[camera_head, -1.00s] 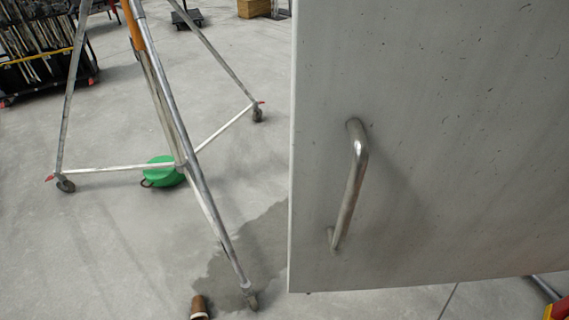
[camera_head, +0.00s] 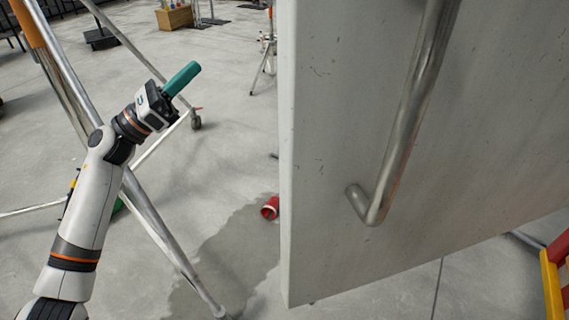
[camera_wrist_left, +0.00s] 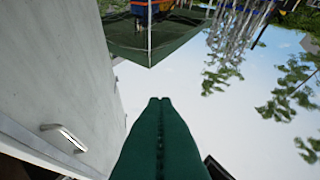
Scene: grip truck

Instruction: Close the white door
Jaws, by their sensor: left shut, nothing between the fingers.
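The white door (camera_head: 335,110) fills the right half of the head view, its free edge upright near the middle of the picture. A long metal handle (camera_head: 408,105) is fixed on the face toward me. My left gripper (camera_head: 190,72) is raised to the left of the door's edge, apart from it, with its green fingers shut and empty. In the left wrist view the shut fingers (camera_wrist_left: 160,105) point away, and a white door panel (camera_wrist_left: 60,60) with a small metal handle (camera_wrist_left: 64,136) stands on the left. My right gripper is not in view.
A wheeled metal stand (camera_head: 150,215) stands left of the door, behind my left arm. A red cup-like object (camera_head: 270,207) lies on the floor by the door's edge. A yellow and red frame (camera_head: 552,280) is at the lower right. Grey floor lies between stand and door.

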